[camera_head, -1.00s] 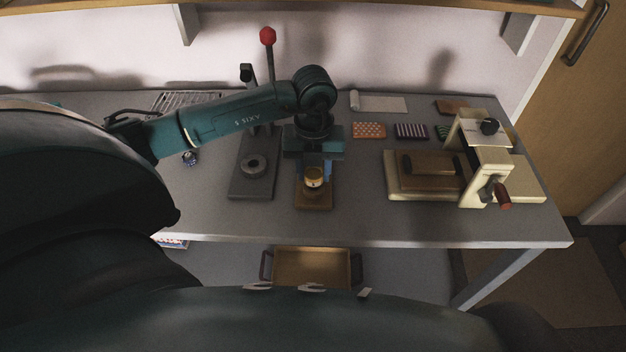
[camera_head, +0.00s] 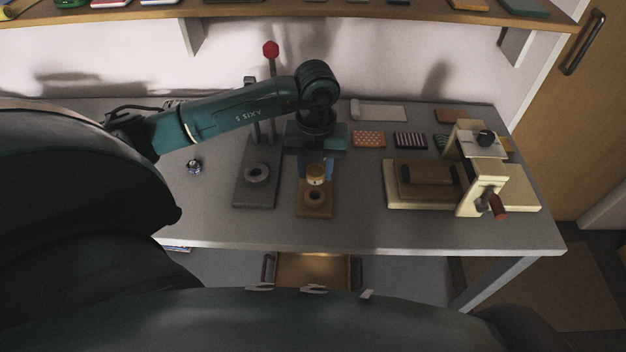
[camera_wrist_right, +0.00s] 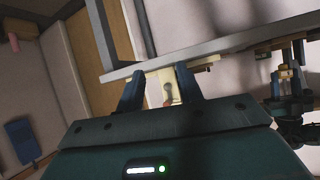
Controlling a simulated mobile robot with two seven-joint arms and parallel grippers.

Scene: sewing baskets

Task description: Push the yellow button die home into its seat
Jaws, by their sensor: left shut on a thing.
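The yellow button die (camera_head: 316,174) is a small yellow cylinder in the head view. My left gripper (camera_head: 316,163) points down and is shut on it. The die seems to be held above or just behind a round dark-centred seat (camera_head: 313,195) on a small wooden block (camera_head: 316,211). The seat's ring shows in front of the die, and the two look apart. The fingers are partly hidden behind the die and under the wrist. My right gripper (camera_wrist_right: 158,70) shows only in the right wrist view, open and empty, away from the die.
Left of the block stands a press with a grey base (camera_head: 254,196) and red-knobbed lever (camera_head: 270,50). A cream hand-cranked machine (camera_head: 484,190) stands right. Patterned swatches (camera_head: 369,139) lie behind.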

